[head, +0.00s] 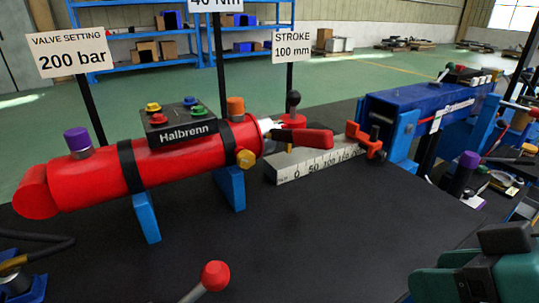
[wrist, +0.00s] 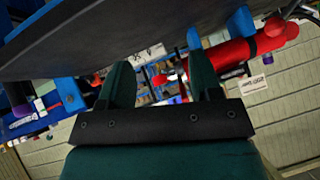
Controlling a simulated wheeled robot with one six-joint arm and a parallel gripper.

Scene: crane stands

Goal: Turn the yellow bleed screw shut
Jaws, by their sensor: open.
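A red cylinder (head: 140,165) labelled Halbrenn lies across two blue supports on the dark bench. A yellow screw (head: 246,158) sits on the side of its right end, beside an orange cap (head: 235,107). Another yellow knob (head: 153,107) is on the black block on top, with red, blue and green ones; I cannot tell from looks alone which is the bleed screw. My gripper (wrist: 162,82) is open and empty in the wrist view, well away from the cylinder. Teal parts of my arm show at the lower right in the head view. The red cylinder (wrist: 240,52) shows at the upper right in the wrist view.
A red handle (head: 302,137) and a graduated block (head: 318,160) stand right of the cylinder. A red-tipped lever (head: 215,275) rises at the front. Signs stand on posts behind. The bench's front middle is largely bare.

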